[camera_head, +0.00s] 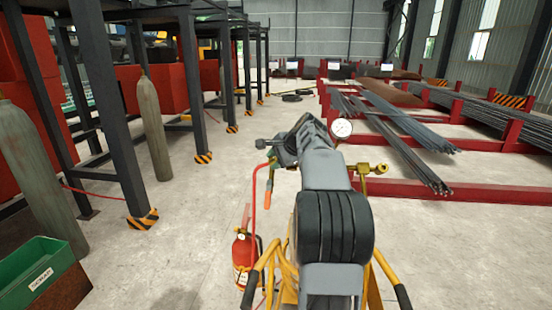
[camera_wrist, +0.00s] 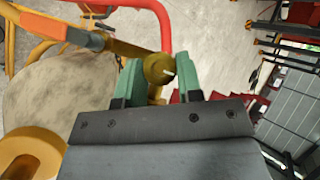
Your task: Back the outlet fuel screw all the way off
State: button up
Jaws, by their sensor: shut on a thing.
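In the wrist view, my gripper (camera_wrist: 159,78) has its two green-padded fingers on either side of a round brass screw head (camera_wrist: 157,68), which I take to be the outlet fuel screw. The fingers are shut on it, one pad at each side, and its round end faces the camera. Its thread and seat are hidden, so I cannot tell how far out it stands. In the head view, brass fittings (camera_head: 372,169) and a round white gauge (camera_head: 342,129) show just right of my arm. My arm hides the fingertips and the screw there.
A red hose (camera_head: 254,200) hangs left of my arm. A red fire extinguisher (camera_head: 243,258) stands by the yellow cart frame (camera_head: 283,268). Grey cylinders (camera_head: 152,128) and dark posts (camera_head: 112,110) line the left. Rebar racks (camera_head: 440,192) fill the right.

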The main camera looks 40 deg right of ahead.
jog(key=o, duration=0.9)
jog(key=v, duration=1.3)
jog(key=shift+s+r+b, duration=0.25)
jog(key=shift+r+b, duration=0.05)
jog(key=shift+b, duration=0.1)
